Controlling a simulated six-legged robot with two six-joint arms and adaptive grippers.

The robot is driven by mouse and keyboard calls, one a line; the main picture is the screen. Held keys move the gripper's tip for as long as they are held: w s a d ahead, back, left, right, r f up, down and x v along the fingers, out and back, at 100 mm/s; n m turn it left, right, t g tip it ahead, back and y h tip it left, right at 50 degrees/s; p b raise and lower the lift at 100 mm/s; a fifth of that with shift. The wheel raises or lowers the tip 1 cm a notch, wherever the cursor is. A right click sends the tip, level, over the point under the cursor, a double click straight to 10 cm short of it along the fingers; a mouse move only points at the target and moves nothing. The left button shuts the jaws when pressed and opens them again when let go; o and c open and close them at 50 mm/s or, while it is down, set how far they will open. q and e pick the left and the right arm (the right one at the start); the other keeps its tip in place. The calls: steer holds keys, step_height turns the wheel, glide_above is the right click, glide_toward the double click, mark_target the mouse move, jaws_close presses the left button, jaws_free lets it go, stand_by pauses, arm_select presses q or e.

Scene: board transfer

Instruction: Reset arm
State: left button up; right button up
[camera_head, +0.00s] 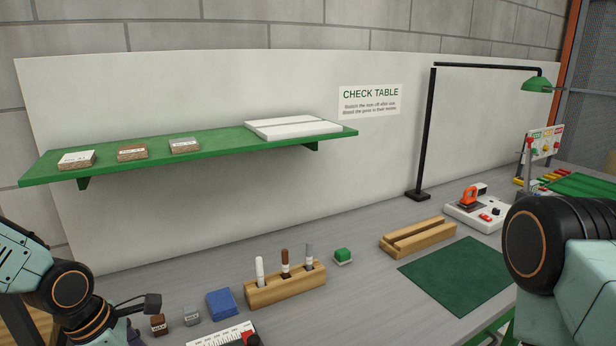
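My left arm comes in at the lower left. Part of its dark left gripper (140,312) shows at the picture's bottom edge, left of the small blocks on the table. Only one finger is clear, so its opening cannot be told, and I see nothing held in it. My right arm shows at the right edge as a large dark joint and pale green links, in front of the table's right part. Its gripper is out of the picture.
A green shelf (225,143) carries a white board (292,128).

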arm_select(q)
steer(key=shift+x, duration=3.65)
steer(key=shift+a, duration=0.1)
